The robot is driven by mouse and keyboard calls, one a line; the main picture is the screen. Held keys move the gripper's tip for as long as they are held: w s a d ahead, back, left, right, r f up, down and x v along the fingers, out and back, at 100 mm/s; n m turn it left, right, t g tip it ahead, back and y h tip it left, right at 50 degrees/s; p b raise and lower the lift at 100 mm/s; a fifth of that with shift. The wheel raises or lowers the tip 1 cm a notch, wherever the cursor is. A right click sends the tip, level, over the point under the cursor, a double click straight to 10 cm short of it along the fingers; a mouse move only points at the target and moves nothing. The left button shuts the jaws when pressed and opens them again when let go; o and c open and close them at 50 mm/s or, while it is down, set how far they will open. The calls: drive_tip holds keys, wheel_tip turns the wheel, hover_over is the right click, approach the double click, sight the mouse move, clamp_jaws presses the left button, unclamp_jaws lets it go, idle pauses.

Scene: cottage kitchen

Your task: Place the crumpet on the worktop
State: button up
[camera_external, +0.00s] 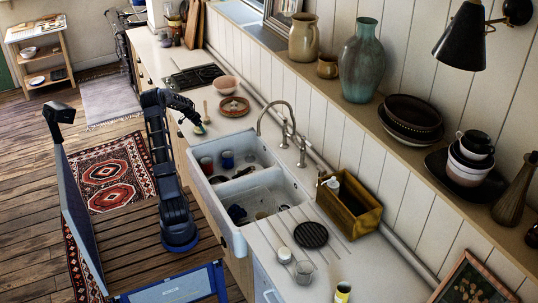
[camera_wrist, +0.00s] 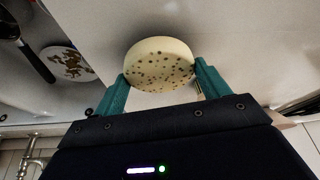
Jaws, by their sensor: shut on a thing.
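The crumpet (camera_wrist: 158,65) is a pale yellow disc with a face dotted with brown holes. It sits between the two teal fingertips of my gripper (camera_wrist: 160,82) in the wrist view. My gripper is shut on it. In the external view, my gripper (camera_external: 200,128) is low at the worktop (camera_external: 236,118), just beyond the far end of the sink. The crumpet is too small to make out clearly there. The pale worktop also fills the space around the crumpet in the wrist view (camera_wrist: 225,35). I cannot tell whether the crumpet touches it.
The white double sink (camera_external: 222,180) holds mugs and dishes. A patterned terracotta dish (camera_external: 234,106) and a pink bowl (camera_external: 227,86) stand near my gripper, with the hob (camera_external: 194,76) beyond. The wrist view shows a speckled plate (camera_wrist: 68,64) and a dark pan (camera_wrist: 35,58) at left.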

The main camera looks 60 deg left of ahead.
drive_tip(key=shift+f, duration=0.7)
drive_tip(key=o, duration=0.8)
drive_tip(key=shift+f, duration=0.1)
drive_tip(key=shift+c, duration=0.2)
drive_tip(key=v, duration=1.2)
drive_tip(key=shift+w+d, duration=0.15)
